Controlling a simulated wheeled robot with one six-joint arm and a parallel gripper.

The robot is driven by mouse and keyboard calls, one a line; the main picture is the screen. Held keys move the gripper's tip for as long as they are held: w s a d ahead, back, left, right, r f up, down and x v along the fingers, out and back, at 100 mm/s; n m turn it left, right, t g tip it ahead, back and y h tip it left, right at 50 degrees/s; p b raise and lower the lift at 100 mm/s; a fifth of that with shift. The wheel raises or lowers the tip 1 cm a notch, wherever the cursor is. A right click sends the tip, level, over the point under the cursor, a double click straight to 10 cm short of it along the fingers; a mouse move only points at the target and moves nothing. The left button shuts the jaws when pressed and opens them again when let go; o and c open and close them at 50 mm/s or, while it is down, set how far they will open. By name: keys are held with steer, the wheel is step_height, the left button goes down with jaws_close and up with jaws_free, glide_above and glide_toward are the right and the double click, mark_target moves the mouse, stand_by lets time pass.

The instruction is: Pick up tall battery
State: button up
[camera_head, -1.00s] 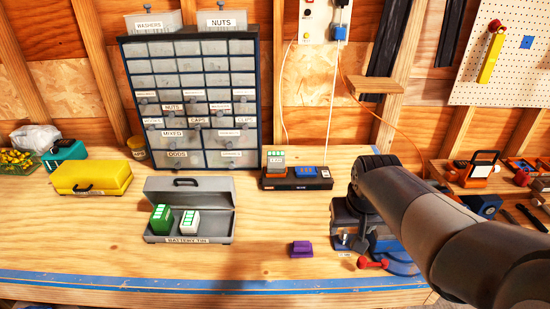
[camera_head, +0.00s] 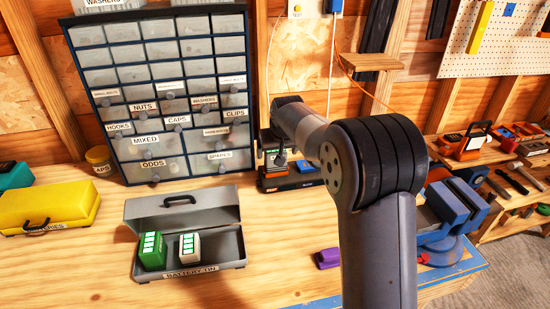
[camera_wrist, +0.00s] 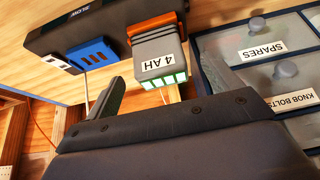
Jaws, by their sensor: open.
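A tall grey battery (camera_wrist: 160,62) marked 4 AH, with an orange base and green bars on its end, stands in the dark charger (camera_wrist: 50,38) in the wrist view. In the head view the battery (camera_head: 271,158) is partly covered by my arm. My gripper (camera_wrist: 150,98) is open and empty, close to the battery but apart from it.
A low blue battery (camera_wrist: 92,52) sits beside the grey one in the charger. A drawer cabinet (camera_head: 160,95) stands close on the left. An open grey battery tin (camera_head: 222,262) holds a green and a white battery. A purple object (camera_head: 327,258) and a blue vise (camera_head: 450,205) are nearer.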

steer(key=shift+w+p+x, duration=0.25)
steer(key=shift+p+x, duration=0.85)
steer(key=shift+x, duration=1.95)
steer(key=shift+r, duration=0.15)
steer(key=shift+c, duration=0.2)
steer(key=shift+r, duration=0.1)
steer(key=c, duration=1.2)
step_height(320, 180, up, 10)
steer(key=shift+b, duration=0.9)
